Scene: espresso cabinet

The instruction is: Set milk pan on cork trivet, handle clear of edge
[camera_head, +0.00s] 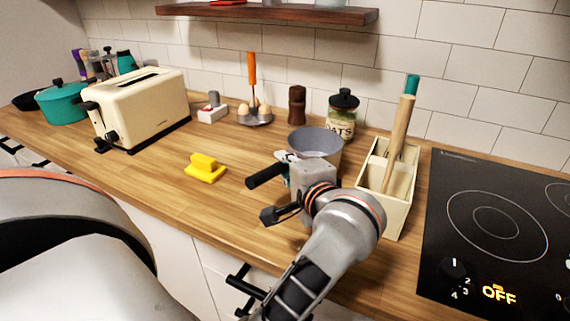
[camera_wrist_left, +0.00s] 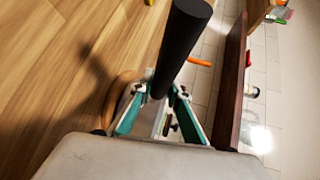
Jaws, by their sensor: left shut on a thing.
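The milk pan (camera_head: 316,143) shows its grey bowl beyond my left gripper, at the back middle of the wooden counter. Its black handle (camera_head: 265,176) sticks out to the left, toward the counter's front. My left gripper (camera_head: 287,166) is shut on the handle. In the left wrist view the dark handle (camera_wrist_left: 182,38) rises between the teal fingers of the gripper (camera_wrist_left: 158,108). A tan curved rim (camera_wrist_left: 119,93) shows beside the fingers there and may be the cork trivet. The trivet cannot be made out in the head view. Whether the pan touches anything beneath is hidden. My right gripper is not in view.
A cream utensil box (camera_head: 400,201) with a rolling pin stands close right of the pan, before the black cooktop (camera_head: 495,222). An oats jar (camera_head: 342,116) and brown mill (camera_head: 297,104) stand behind. A yellow item (camera_head: 205,169) lies left. Counter between it and the toaster (camera_head: 140,105) is clear.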

